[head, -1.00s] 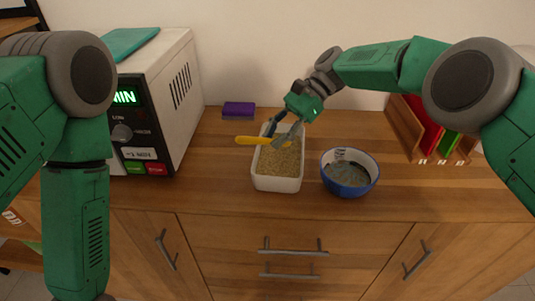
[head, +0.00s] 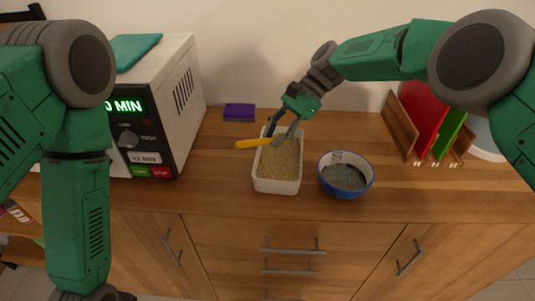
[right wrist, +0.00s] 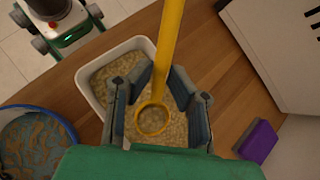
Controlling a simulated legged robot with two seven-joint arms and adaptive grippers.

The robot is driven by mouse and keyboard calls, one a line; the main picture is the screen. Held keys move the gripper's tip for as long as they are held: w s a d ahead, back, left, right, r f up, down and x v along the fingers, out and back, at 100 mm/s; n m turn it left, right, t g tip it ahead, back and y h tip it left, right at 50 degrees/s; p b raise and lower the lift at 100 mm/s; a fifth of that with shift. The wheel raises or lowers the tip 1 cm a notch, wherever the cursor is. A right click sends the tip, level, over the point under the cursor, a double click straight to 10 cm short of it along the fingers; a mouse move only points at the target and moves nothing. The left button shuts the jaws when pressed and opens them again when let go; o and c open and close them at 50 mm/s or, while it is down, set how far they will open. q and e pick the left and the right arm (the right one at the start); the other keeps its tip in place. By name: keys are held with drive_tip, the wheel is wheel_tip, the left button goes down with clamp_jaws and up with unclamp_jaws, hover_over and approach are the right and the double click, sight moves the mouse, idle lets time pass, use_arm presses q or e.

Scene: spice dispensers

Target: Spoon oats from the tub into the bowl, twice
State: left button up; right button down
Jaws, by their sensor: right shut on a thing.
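A white rectangular tub (head: 277,186) of oats stands on the wooden counter; it also shows in the right wrist view (right wrist: 92,84). The blue bowl (head: 346,189) stands apart, right of the tub. In the right wrist view the bowl (right wrist: 70,132) has tan streaks inside. My right gripper (head: 274,132) is over the tub's far left part, shut on the yellow spoon (head: 252,143). In the head view the spoon sticks out left past the tub. In the right wrist view its ring-like yellow end (right wrist: 153,118) shows between the fingers above the oats. My left gripper is out of view.
A microwave (head: 165,110) stands left of the tub, with a teal item (head: 135,50) on top. A purple sponge (head: 239,111) lies behind the tub. A wooden rack (head: 400,120) with red and green boards stands at the right.

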drive_tip(key=shift+r+t+h+p, duration=0.55)
drive_tip(key=shift+t+p, duration=0.25)
drive_tip(key=shift+p, duration=1.2)
drive_tip(key=shift+f+h, duration=0.1)
drive_tip(key=shift+h, duration=0.15)
drive_tip(key=shift+f, duration=0.1)
drive_tip(key=shift+d+p, duration=0.1)
drive_tip(key=shift+p, duration=0.2)
drive_tip(key=s+d+r+p, duration=0.2)
drive_tip(key=s+d+p, duration=0.2)
drive_tip(key=d+p, duration=0.3)
drive_tip(key=s+d+r+p, duration=0.1)
drive_tip(key=s+d+p, duration=0.2)
drive_tip(key=d+p, duration=0.35)
drive_tip(key=w+d+g+y+b, duration=0.1)
drive_tip(key=g+y+b, duration=0.1)
drive_tip(key=b, duration=0.7)
drive_tip(key=w+d+m+g+y+b, duration=0.1)
drive_tip(key=d+g+y+b, duration=0.1)
drive_tip(key=b, duration=0.7)
drive_tip(key=w+d+g+y+b, duration=0.1)
drive_tip(key=g+y+b, duration=0.3)
drive_tip(key=b, duration=0.5)
drive_tip(key=shift+w+d+f+m+b, duration=0.2)
drive_tip(key=shift+w+d+m+b, duration=0.1)
drive_tip(key=shift+m+b, duration=0.1)
